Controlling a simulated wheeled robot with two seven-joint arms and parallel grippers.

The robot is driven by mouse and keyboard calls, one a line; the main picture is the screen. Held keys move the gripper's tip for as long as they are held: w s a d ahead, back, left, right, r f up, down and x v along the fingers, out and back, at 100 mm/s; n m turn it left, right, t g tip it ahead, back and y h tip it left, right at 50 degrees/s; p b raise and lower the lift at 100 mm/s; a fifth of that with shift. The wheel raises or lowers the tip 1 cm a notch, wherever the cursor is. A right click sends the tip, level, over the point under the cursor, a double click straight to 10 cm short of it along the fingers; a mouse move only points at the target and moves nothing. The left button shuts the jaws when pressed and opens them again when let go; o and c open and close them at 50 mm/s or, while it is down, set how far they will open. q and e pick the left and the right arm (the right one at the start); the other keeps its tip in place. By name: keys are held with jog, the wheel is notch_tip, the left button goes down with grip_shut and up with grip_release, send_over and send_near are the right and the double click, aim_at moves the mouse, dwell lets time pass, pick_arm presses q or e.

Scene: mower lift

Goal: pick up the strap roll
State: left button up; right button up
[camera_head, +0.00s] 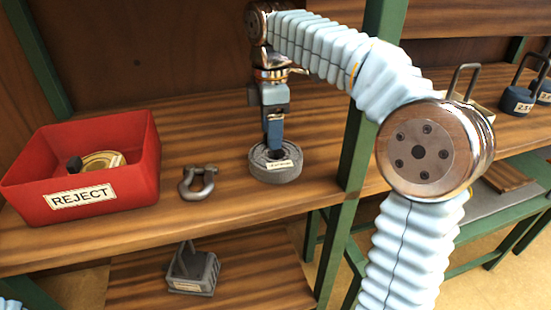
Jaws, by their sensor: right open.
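The strap roll (276,173) is a grey ribbed ring with a dark hole in its middle and a pale label on its front. It lies flat on the wooden shelf, right of the shackle. My right gripper (273,146) points straight down over the roll, its blue fingers at the roll's central hole. The gripper is open; whether the fingers touch the roll I cannot tell. My right arm reaches over from the right side. My left gripper is not in view.
A red REJECT bin (130,180) with a few items inside stands at left. A grey shackle (197,183) lies between bin and roll. A green post (357,150) rises right of the roll. Weights (517,100) stand far right. A grey block (193,270) sits on the lower shelf.

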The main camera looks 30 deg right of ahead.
notch_tip(320, 180, down, 4)
jog(key=shift+d+f, duration=0.1)
jog(key=shift+f, duration=0.05)
jog(key=c, duration=1)
jog(key=shift+c, duration=0.2)
jog(key=shift+w, duration=0.1)
notch_tip(320, 180, up, 10)
jog(key=shift+r, duration=0.1)
